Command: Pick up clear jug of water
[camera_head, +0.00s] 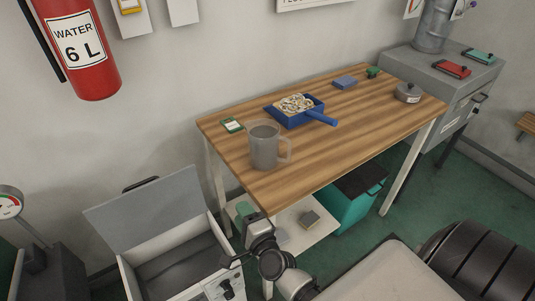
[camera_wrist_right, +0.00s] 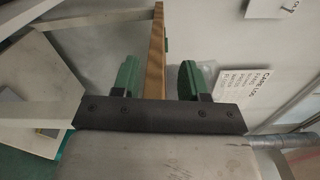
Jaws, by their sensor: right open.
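The clear jug (camera_head: 264,147) stands upright near the left front of the wooden table (camera_head: 340,133), its handle toward the right. It looks grey and translucent; I cannot tell the water level. My right gripper (camera_head: 244,210) is below and in front of the jug, lower than the tabletop near the table's left front corner. In the right wrist view my right gripper (camera_wrist_right: 160,66) has its two green fingers apart with nothing held, and a wooden edge shows between them. I cannot make out the jug in that view. My left gripper is not in view.
A blue pan (camera_head: 292,114) with pale contents sits behind the jug, its handle pointing right. A grey open-lidded unit (camera_head: 165,235) stands at lower left. A teal bin (camera_head: 350,205) is under the table.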

